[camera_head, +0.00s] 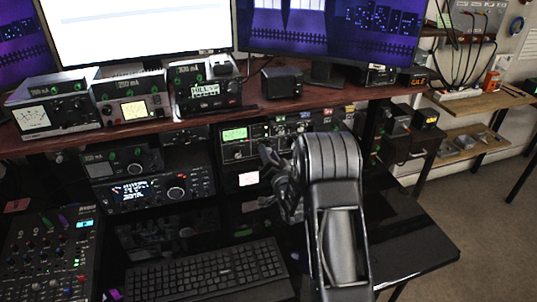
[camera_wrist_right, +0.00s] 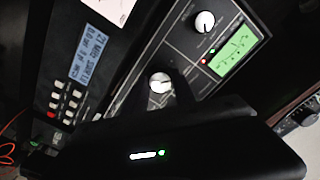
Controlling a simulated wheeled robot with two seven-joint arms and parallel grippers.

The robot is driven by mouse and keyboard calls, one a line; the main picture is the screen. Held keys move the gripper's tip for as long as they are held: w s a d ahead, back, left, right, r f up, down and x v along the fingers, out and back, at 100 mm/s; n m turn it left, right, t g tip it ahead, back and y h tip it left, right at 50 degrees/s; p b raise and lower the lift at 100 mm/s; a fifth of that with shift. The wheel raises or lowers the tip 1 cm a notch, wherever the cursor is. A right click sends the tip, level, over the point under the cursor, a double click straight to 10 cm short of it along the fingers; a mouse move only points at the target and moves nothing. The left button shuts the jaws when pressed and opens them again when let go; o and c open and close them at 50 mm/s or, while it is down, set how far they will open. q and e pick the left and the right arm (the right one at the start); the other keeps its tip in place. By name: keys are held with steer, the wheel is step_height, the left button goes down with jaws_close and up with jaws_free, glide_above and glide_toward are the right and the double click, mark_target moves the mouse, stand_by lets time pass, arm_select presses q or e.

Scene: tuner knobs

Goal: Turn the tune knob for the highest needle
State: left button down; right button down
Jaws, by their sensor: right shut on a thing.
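The tuner (camera_head: 232,152) is a dark box on the shelf under the desk top, with a lit green meter (camera_head: 235,134). In the right wrist view the green meter (camera_wrist_right: 234,50) shows at upper right; its needle is too small to read. A silver-white knob (camera_wrist_right: 160,83) sits between the dark fingertips of my right gripper (camera_wrist_right: 163,91), which is shut on it. A second similar knob (camera_wrist_right: 204,22) stands free beside the meter. The labels are unreadable. In the head view my right gripper (camera_head: 268,158) reaches the tuner front and hides the held knob. My left gripper is not in view.
A radio with a lit display (camera_head: 133,190) stands left of the tuner. A keyboard (camera_head: 208,274) and a mixer (camera_head: 50,255) lie in front. The black surface (camera_head: 420,245) at right is clear.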

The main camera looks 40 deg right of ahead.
steer(key=n+b, duration=0.4)
steer(key=b, duration=0.2)
steer(key=c, duration=1)
jaws_free()
steer(key=shift+s, duration=0.15)
steer(key=b+v, duration=0.1)
steer(key=v, duration=0.6)
steer(key=shift+s+a, duration=0.15)
steer(key=shift+s, duration=0.1)
steer(key=shift+f, duration=0.1)
stand_by(0.5)
